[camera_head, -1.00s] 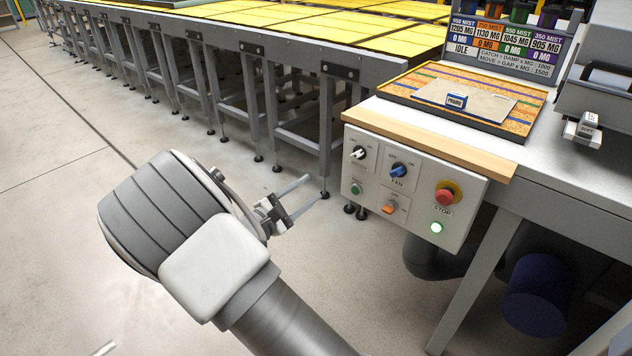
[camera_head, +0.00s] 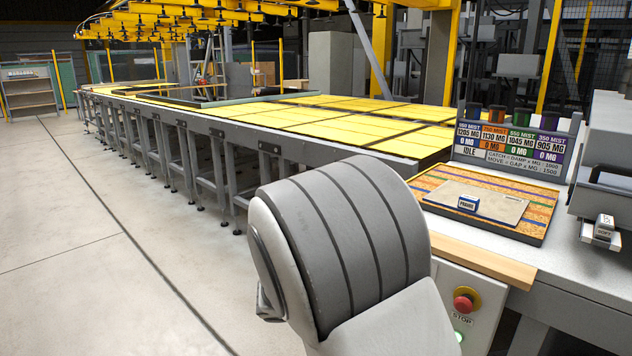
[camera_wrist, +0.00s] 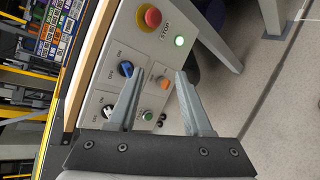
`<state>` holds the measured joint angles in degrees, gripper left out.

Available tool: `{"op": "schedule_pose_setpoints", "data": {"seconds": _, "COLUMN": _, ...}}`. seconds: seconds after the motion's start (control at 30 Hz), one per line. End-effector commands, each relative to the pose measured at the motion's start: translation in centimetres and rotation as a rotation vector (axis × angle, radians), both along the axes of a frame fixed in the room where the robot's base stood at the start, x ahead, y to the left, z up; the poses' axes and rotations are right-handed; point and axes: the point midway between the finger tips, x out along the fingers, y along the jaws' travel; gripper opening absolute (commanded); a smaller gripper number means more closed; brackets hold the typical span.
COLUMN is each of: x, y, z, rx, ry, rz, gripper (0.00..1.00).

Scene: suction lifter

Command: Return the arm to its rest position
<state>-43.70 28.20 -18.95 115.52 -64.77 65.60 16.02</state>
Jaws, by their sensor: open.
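My arm, with its grey ribbed joint and white shell, fills the lower middle of the head view. It hides most of the control panel there. My gripper's fingers are hidden behind or below it in that view. In the wrist view my gripper (camera_wrist: 158,100) shows two grey fingers spread apart with nothing between them. Beyond the fingers is the control panel (camera_wrist: 148,67), with a red stop button (camera_wrist: 153,17), a lit green lamp (camera_wrist: 180,41), a blue fan knob (camera_wrist: 126,69), a white knob (camera_wrist: 109,111), an orange switch (camera_wrist: 162,82) and a green button (camera_wrist: 148,115).
A sign (camera_head: 510,145) reads IDLE. A long yellow-topped table (camera_head: 340,125) runs behind. The floor (camera_head: 110,270) at the left is clear.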

Motion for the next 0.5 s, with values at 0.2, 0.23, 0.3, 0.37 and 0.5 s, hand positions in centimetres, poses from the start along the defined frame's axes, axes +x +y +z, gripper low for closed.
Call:
{"op": "schedule_pose_setpoints", "data": {"seconds": 0.2, "x": -5.4, "y": -3.7, "z": 2.0, "rx": 0.293, "ry": -0.014, "rz": -0.201, "gripper": 0.50}}
{"op": "schedule_pose_setpoints", "data": {"seconds": 0.23, "x": -6.1, "y": -4.0, "z": 2.2, "rx": 0.333, "ry": -0.019, "rz": -0.224, "gripper": 0.50}}
{"op": "schedule_pose_setpoints", "data": {"seconds": 0.3, "x": -7.8, "y": -4.6, "z": 2.8, "rx": 0.424, "ry": -0.031, "rz": -0.276, "gripper": 0.50}}
{"op": "schedule_pose_setpoints", "data": {"seconds": 0.37, "x": -9.2, "y": -4.9, "z": 3.3, "rx": 0.502, "ry": -0.047, "rz": -0.316, "gripper": 0.50}}
{"op": "schedule_pose_setpoints", "data": {"seconds": 0.5, "x": -12.4, "y": -5.1, "z": 4.5, "rx": 0.677, "ry": -0.092, "rz": -0.398, "gripper": 0.50}}
